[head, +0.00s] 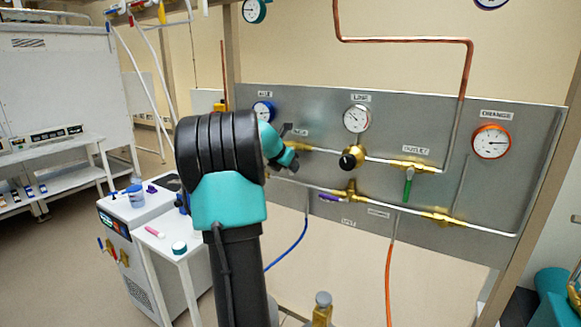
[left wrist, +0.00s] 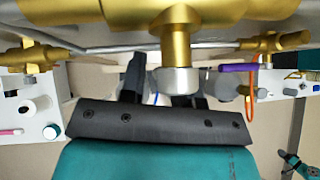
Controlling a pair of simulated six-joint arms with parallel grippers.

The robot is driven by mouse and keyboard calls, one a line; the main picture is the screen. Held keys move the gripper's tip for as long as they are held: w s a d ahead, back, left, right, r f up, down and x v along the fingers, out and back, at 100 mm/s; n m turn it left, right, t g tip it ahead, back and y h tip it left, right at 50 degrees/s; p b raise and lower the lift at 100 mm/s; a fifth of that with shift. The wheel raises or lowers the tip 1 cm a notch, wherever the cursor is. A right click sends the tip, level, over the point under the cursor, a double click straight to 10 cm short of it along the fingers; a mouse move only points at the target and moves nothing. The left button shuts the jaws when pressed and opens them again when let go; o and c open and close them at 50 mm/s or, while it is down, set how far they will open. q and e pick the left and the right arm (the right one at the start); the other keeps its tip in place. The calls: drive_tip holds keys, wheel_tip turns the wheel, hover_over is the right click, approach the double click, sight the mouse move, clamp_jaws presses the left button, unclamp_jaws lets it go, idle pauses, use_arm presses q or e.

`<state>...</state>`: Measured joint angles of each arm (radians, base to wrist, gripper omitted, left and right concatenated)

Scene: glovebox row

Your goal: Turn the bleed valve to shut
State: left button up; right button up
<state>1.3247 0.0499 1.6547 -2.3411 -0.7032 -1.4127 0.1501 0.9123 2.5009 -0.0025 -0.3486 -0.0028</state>
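My left gripper (head: 289,146) reaches up to the left part of the grey panel. In the left wrist view its dark fingers (left wrist: 165,90) are spread apart. A silver-grey knob (left wrist: 180,80) on a brass stem shows between them and hides part of the right finger; contact cannot be told. My gripper and arm cover this spot in the head view. A purple handle (head: 330,197) sits on the lower pipe, right of the gripper; it also shows in the left wrist view (left wrist: 238,67). Which valve is labelled bleed cannot be read. My right gripper cannot be made out.
On the panel (head: 465,190) are a black knob (head: 351,158), a green handle (head: 408,186) and an orange gauge (head: 491,141). An orange hose (head: 389,265) and a blue hose (head: 290,252) hang below. A silver-capped brass fitting (head: 322,303) stands in front. A white table (head: 170,239) stands left.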

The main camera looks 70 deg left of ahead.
use_arm(q)
drive_tip(key=shift+o, duration=1)
drive_tip(key=v, duration=1.7)
drive_tip(key=shift+s, duration=0.2)
